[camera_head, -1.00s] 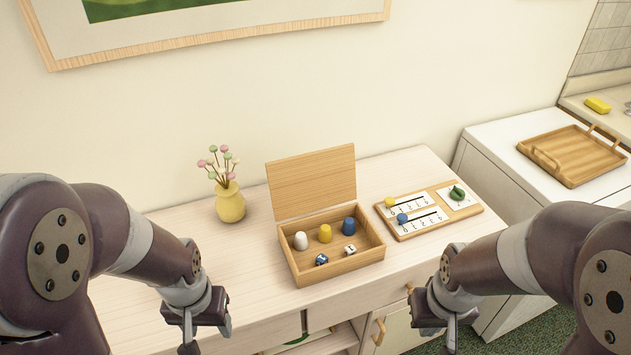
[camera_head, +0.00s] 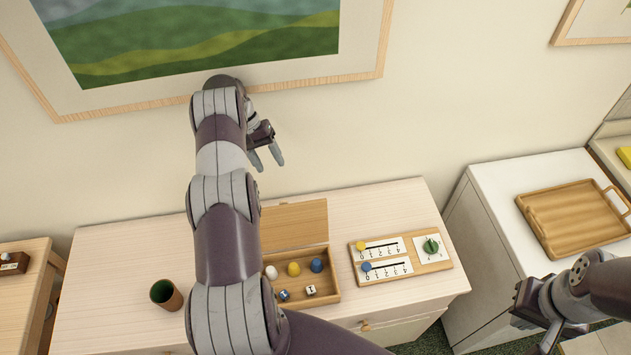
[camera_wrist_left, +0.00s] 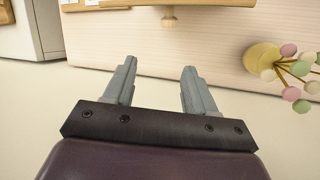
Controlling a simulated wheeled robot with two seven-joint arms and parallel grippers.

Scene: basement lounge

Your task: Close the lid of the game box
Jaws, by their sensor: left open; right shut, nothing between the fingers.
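The game box (camera_head: 333,289) is a light wooden box on the cabinet top, with its lid (camera_head: 300,226) standing open at the back. My left arm covers the box's left side in the head view. Inside are white, yellow and blue pegs and two dice. My left gripper (camera_head: 268,163) is open and empty, above and behind the lid, close to the wall. In the left wrist view my open fingers (camera_wrist_left: 159,66) point toward a wooden edge (camera_wrist_left: 215,3) with a small knob (camera_wrist_left: 169,19), apart from it. My right gripper (camera_head: 538,330) is shut and empty at the lower right.
A number board (camera_head: 437,266) lies right of the box. A dark green-mouthed cup (camera_head: 166,295) stands to the left. The yellow flower vase (camera_wrist_left: 262,58) shows in the left wrist view. A framed picture (camera_head: 290,85) hangs behind my left arm. A wooden tray (camera_head: 570,245) sits at right.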

